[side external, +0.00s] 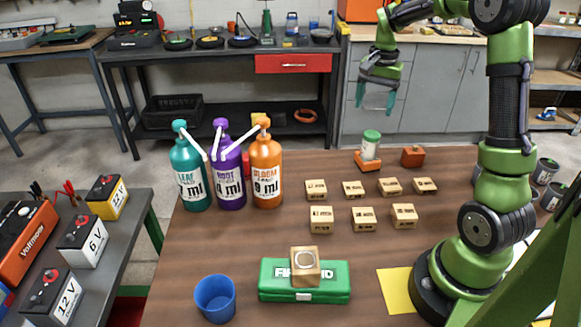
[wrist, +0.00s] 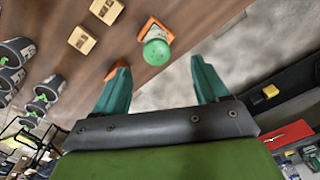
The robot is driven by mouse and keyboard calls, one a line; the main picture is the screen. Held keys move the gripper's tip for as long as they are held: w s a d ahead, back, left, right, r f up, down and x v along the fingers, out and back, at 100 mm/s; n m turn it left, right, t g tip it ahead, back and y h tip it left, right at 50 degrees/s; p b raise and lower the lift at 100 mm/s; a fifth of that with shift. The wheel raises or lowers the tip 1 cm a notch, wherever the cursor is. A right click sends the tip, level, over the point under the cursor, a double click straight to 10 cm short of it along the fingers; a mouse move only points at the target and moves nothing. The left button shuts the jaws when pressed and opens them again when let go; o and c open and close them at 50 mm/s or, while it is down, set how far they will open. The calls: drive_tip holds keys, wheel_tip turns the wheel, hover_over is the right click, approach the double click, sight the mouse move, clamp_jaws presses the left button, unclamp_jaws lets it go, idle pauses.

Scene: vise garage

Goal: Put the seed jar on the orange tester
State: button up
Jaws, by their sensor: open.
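The seed jar (side external: 371,144), clear with a green lid, stands upright on the orange tester (side external: 368,163) near the far edge of the wooden table. In the wrist view, the jar's round green lid (wrist: 156,52) hides part of the orange tester (wrist: 153,26). My gripper (side external: 376,104) is open and empty, above the jar and apart from it. In the wrist view, my gripper's teal fingers (wrist: 160,67) are spread wide, with the lid just beyond the gap between them.
A small orange block (side external: 412,156) sits right of the tester. Several wooden blocks (side external: 363,218) lie nearer. Three pump bottles (side external: 229,175) stand left. A green case (side external: 304,281) with a wooden block on it and a blue cup (side external: 215,298) are at the front.

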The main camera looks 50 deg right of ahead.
drive_tip(key=s+a+r+n+t, duration=0.2)
drive_tip(key=a+r+n, duration=0.1)
drive_tip(key=a, duration=0.5)
drive_tip(key=s+a+r+n+t, duration=0.2)
drive_tip(key=a+r+n, duration=0.15)
drive_tip(key=a, duration=0.55)
drive_tip(key=s+a+n+t+y, duration=0.2)
drive_tip(key=s+a+n, duration=0.2)
drive_tip(key=s+a, duration=0.3)
drive_tip(key=shift+a+f+n+t, duration=0.3)
drive_tip(key=shift+a+n+t, duration=0.1)
drive_tip(key=shift+a, duration=0.85)
